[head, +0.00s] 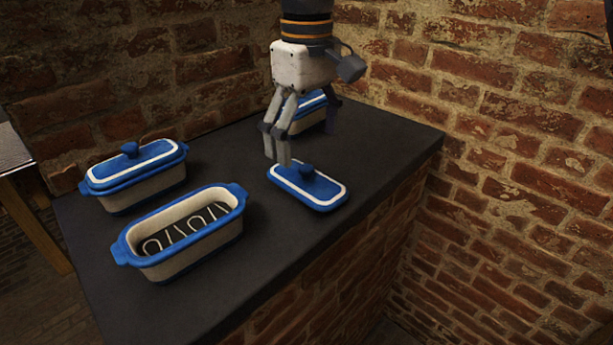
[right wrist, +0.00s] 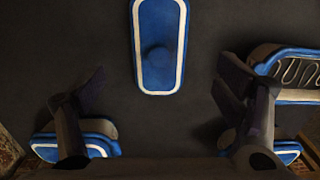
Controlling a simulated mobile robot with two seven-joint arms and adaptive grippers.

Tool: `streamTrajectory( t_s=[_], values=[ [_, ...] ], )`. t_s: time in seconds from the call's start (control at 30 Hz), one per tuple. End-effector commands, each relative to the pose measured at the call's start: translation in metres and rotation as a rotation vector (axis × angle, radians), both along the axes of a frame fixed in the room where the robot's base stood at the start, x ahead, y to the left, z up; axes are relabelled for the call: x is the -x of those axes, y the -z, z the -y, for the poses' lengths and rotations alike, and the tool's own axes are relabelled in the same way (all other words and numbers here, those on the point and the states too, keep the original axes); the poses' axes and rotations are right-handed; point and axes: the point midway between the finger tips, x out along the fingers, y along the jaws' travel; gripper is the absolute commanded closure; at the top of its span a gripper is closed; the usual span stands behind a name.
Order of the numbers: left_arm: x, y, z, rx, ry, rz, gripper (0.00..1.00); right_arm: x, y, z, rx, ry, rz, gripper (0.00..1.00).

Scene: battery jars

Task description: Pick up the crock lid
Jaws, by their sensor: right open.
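The crock lid (head: 308,186), blue with a white band and a dark blue knob, lies flat on the dark counter in the head view. In the right wrist view the lid (right wrist: 158,45) is at the top centre. My right gripper (head: 278,162) is above the counter, just left of the lid's knob in the head view. In the right wrist view its fingers (right wrist: 160,90) are spread wide with nothing between them, and the lid lies ahead of them. My left gripper is not in view.
An open blue-and-cream crock (head: 183,238) with wire-like shapes inside stands at the front left. A lidded crock (head: 135,175) stands behind it, and another lidded crock (head: 310,113) is partly hidden behind my gripper. Brick walls (head: 520,110) border the counter (head: 225,300).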

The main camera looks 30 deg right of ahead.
Motion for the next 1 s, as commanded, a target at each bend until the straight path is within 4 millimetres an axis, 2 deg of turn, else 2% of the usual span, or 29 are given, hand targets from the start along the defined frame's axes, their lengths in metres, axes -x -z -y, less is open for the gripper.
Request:
streamTrajectory(
  t_s=[0.4,0.63,0.67,0.9,1.0],
  values=[
    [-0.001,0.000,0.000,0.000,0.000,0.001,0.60,0.000,0.066,-0.001,0.000,-0.001,0.000,0.15],
    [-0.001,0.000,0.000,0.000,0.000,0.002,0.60,0.000,0.069,-0.001,0.000,0.000,0.004,0.15],
    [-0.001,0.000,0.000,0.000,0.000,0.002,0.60,0.000,0.069,-0.001,0.000,0.000,0.004,0.20],
    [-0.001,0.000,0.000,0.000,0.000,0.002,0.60,0.000,0.069,-0.001,0.000,0.000,0.003,0.74],
    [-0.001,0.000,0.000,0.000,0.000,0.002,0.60,-0.001,0.068,-0.001,0.000,0.000,0.004,0.74]
  ],
)
